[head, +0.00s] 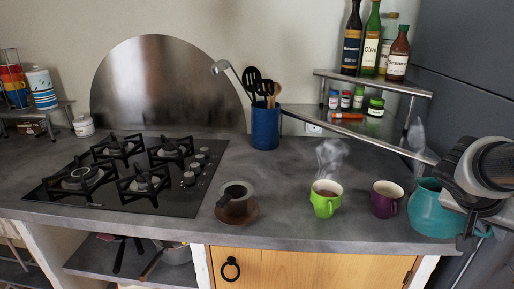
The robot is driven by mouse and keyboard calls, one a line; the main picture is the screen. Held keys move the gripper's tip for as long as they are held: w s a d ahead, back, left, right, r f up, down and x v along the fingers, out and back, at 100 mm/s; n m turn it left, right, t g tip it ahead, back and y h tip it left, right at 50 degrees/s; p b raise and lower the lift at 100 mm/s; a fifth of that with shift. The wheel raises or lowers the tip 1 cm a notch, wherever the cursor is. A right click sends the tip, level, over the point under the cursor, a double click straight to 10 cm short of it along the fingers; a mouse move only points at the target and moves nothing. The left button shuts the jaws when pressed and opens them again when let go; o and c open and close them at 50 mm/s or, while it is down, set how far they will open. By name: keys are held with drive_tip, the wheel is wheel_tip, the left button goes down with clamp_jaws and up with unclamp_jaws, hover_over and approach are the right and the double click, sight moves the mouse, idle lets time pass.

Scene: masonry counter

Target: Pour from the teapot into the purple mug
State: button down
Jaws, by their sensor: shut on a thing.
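The purple mug (384,206) stands upright on the counter, right of the green mug; its inside looks brownish, but I cannot tell how full it is. The teal teapot (426,213) is just right of the purple mug, near the counter's front right end, with faint steam above it. My gripper (468,215) is at the teapot's right side and shut on it, partly hiding its top and handle. I cannot tell whether the teapot touches the counter. No stream of liquid shows.
The steaming green mug (325,202) stands left of the purple mug. A small dark pot on a brown base (237,207), a gas hob (130,177) and a blue utensil holder (266,128) are further left. A corner shelf (372,82) with bottles overhangs the back right.

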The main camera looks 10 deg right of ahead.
drive_tip(key=w+r+p, duration=0.1)
drive_tip(key=r+p, duration=0.1)
drive_tip(key=r+n+g+h+p, duration=0.1)
drive_tip(key=r+p, duration=0.1)
drive_tip(key=p, duration=0.1)
drive_tip(key=w+a+r+g+p, duration=0.1)
drive_tip(key=r+p, duration=0.1)
drive_tip(key=p, duration=0.1)
drive_tip(key=shift+w+r, duration=0.35)
drive_tip(key=shift+r, duration=0.05)
drive_tip(key=shift+f, duration=0.1)
drive_tip(key=shift+w+r+n, duration=0.1)
drive_tip(key=shift+r+n, duration=0.1)
drive_tip(key=shift+n, duration=0.1)
drive_tip(key=shift+w+a+r+g+h+p, duration=0.3)
drive_tip(key=shift+w+r+g+h+p, duration=0.25)
drive_tip(key=shift+p, duration=0.55)
idle(0.4)
drive_tip(key=shift+w+a+r+n+g+p, duration=0.1)
drive_tip(key=shift+w+r+n+g+p, duration=0.4)
drive_tip(key=shift+p, duration=0.5)
idle(3.9)
